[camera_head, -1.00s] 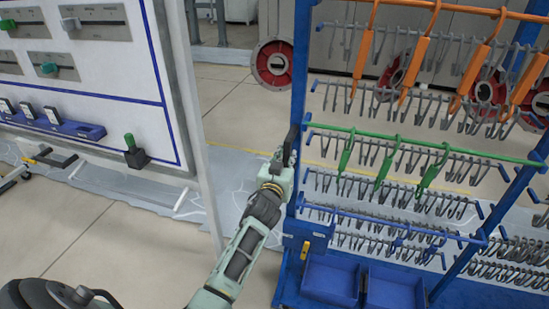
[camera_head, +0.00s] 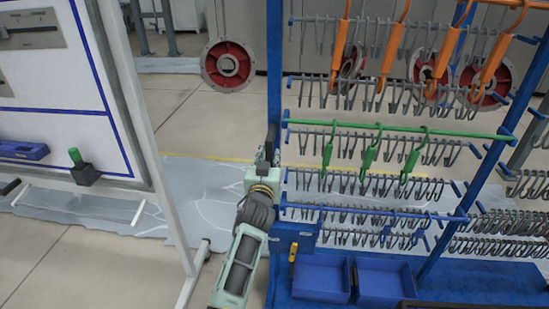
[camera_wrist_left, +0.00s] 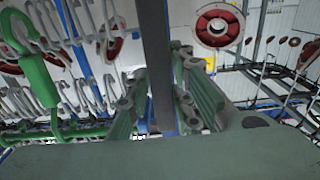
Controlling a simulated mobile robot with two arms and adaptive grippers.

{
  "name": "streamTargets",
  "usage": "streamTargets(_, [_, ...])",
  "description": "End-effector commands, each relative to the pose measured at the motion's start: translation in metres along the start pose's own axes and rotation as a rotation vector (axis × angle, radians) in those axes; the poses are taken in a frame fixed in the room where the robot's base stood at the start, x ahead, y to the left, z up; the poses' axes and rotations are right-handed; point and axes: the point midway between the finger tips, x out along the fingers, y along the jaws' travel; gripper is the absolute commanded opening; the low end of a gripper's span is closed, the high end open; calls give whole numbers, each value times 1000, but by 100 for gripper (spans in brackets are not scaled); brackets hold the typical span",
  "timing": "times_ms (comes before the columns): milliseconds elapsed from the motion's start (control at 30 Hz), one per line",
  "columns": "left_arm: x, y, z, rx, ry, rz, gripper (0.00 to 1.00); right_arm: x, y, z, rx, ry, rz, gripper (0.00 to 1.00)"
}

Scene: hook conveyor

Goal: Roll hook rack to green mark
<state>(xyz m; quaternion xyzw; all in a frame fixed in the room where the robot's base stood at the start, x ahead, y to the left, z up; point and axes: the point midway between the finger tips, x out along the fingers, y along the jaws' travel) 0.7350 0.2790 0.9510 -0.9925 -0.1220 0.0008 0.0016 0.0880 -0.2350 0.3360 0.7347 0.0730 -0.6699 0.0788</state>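The hook rack (camera_head: 274,80) is a blue frame with rows of grey hooks, some orange and green hooks, and two blue bins at its base. My left gripper (camera_head: 271,150) is at the rack's left upright. In the left wrist view the upright (camera_wrist_left: 157,60) stands between the two green fingers of my left gripper (camera_wrist_left: 162,105), which appear closed against it. The fingertip contact is partly hidden in the head view. My right gripper is not in view. No green mark on the floor shows.
A white board (camera_head: 50,110) on a metal stand is close on the left. A grey floor mat (camera_head: 190,200) lies between stand and rack, with a yellow line (camera_head: 215,158) beyond. A red-and-grey flange (camera_head: 228,65) hangs behind. Bare floor shows at lower left.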

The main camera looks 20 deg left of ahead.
Motion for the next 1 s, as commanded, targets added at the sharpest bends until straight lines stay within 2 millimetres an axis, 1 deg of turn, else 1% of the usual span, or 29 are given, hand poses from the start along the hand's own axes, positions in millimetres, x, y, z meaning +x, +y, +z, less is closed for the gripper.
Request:
streamTargets(33, [0, 2, 0, -1, 0, 3, 28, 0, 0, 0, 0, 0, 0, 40])
streamTargets(100, [0, 3, 0, -2, 0, 4, 35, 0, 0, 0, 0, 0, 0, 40])
streamTargets(133, [0, 3, 0, -3, 0, 5, 36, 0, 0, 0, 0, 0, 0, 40])
streamTargets(567, [-4, 8, 0, -6, 1, 12, 36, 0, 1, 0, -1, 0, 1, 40])
streamTargets(667, [-12, 7, 1, -7, 1, 13, 36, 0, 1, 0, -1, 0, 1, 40])
streamTargets(767, [-27, 6, 2, -6, -1, 11, 36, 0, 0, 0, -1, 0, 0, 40])
streamTargets(1000, [-76, 2, 2, -8, -2, 7, 36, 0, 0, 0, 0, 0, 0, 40])
